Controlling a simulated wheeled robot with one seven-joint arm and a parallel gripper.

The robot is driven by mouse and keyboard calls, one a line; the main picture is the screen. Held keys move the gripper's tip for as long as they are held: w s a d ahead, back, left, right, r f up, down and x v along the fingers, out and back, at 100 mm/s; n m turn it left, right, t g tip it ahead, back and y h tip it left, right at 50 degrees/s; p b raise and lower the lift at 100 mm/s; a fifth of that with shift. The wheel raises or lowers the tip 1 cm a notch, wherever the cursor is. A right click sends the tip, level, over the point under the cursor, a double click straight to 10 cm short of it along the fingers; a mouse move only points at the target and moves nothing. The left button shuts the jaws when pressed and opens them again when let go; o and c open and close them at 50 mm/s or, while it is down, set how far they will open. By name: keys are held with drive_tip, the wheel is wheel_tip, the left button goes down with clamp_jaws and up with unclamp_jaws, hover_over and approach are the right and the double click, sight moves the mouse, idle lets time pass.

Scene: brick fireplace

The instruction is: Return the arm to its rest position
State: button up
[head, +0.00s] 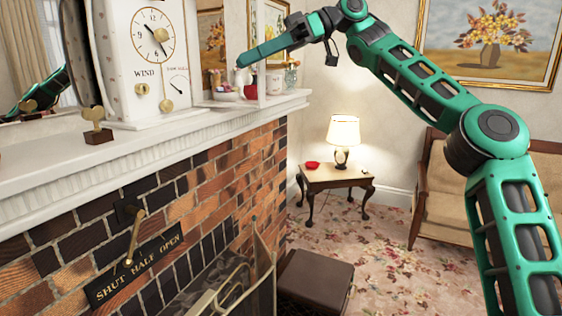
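My green arm comes in from the right edge, rises, and bends left across the top of the head view. My gripper (250,58) is at its left end, pointing left, above the right part of the mantel shelf (225,112). The fingers show side-on as one green tapering shape, so I cannot tell whether they are open or shut. I see no object held in them. Small cups and jars (228,90) stand on the mantel just below and behind the fingertips.
A white clock (150,62) and a small brass key on a block (97,128) stand on the mantel. A brass damper handle (133,235) sticks out from the brick. A lamp (342,140) stands on a side table (335,178). A wooden sofa (440,200) is behind my arm.

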drive_tip(key=s+a+f+m+t+h, duration=0.1)
drive_tip(key=s+a+f+m+h, duration=0.15)
drive_tip(key=f, duration=0.45)
drive_tip(key=s+a+f+m+t+h, duration=0.1)
drive_tip(key=s+a+f+m+h, duration=0.15)
drive_tip(key=f, duration=0.45)
drive_tip(key=d+f+m+t+h, duration=0.2)
drive_tip(key=d+f+m+h, duration=0.25)
drive_tip(key=d+f, duration=0.8)
drive_tip(key=s+d+f+m+h, duration=0.1)
drive_tip(key=s+d+f+m, duration=0.25)
drive_tip(key=d, duration=0.55)
drive_tip(key=s+d+f+m+h, duration=0.1)
drive_tip(key=s+d+f+m, duration=0.2)
drive_tip(key=d, duration=0.7)
drive_tip(key=s+d+f+m+h, duration=0.25)
drive_tip(key=s+d, duration=0.25)
drive_tip(key=d, duration=0.4)
drive_tip(key=s+d+f+m, duration=0.2)
drive_tip(key=s+d, duration=0.1)
drive_tip(key=s, duration=0.3)
drive_tip(key=s+d+f+m+y, duration=0.1)
drive_tip(key=s+d+f+m, duration=0.1)
drive_tip(key=s, duration=0.5)
drive_tip(key=s+d+f+m, duration=0.3)
drive_tip(key=s+d+m, duration=0.1)
drive_tip(key=s+d, duration=0.2)
drive_tip(key=shift+s+d+y, duration=0.25)
drive_tip(key=shift+s+y, duration=0.05)
drive_tip(key=shift+s, duration=0.15)
